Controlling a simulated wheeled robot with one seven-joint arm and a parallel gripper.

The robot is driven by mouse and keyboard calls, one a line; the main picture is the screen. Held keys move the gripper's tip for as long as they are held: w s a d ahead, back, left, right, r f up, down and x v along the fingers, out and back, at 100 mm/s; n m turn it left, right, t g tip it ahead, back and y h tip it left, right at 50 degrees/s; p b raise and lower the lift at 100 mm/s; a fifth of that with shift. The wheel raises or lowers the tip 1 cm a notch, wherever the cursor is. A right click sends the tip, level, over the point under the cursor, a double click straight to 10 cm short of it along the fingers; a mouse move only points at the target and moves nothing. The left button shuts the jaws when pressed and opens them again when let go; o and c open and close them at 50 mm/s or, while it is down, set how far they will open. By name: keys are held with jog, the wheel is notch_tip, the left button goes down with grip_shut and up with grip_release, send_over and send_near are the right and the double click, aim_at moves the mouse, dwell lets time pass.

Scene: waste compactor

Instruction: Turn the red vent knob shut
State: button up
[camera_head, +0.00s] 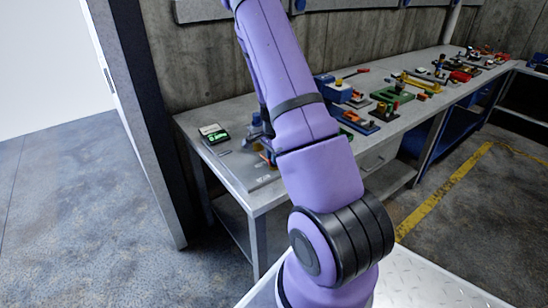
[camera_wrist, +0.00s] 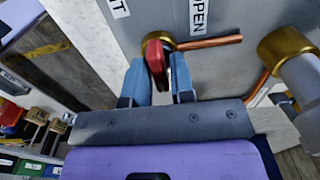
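The red vent knob (camera_wrist: 155,54) sits on a brass collar on a grey panel (camera_wrist: 232,75) in the wrist view. Black-on-white labels show on the panel: one ends in "PEN" above and right of the knob, one ends in "T" at the upper left. My gripper (camera_wrist: 161,66) has two blue fingers, one on each side of the knob, with the knob filling most of the narrow gap. I cannot tell whether both fingers press on it. In the head view my purple arm hides the knob and most of the gripper.
A copper pipe (camera_wrist: 208,42) runs right from the knob's collar. A brass fitting with a pale cylinder (camera_wrist: 302,80) stands at the right. In the head view a long workbench (camera_head: 395,118) carries several fixtures. A small green device (camera_head: 214,133) lies at its left end.

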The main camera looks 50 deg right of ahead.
jog(key=shift+o, duration=1.1)
notch_tip(320, 180, up, 11)
jog(key=shift+a, duration=0.1)
jog(key=s+a+r+n+t+y, duration=0.25)
jog(key=a+r+n, duration=0.75)
jog(key=a+r, duration=0.9)
jog(key=s+a+r+n+t+h, duration=0.1)
jog(key=s+a+r+n, duration=0.3)
jog(key=s, duration=0.4)
jog(key=s+a+r+n+t+h, duration=0.1)
jog(key=s+a+r+n, duration=0.3)
jog(key=s+a+n, duration=0.2)
jog(key=shift+s+a+r+n+t, duration=0.25)
jog(key=shift+s+a+n+t, duration=0.15)
jog(key=shift+s+a, duration=0.7)
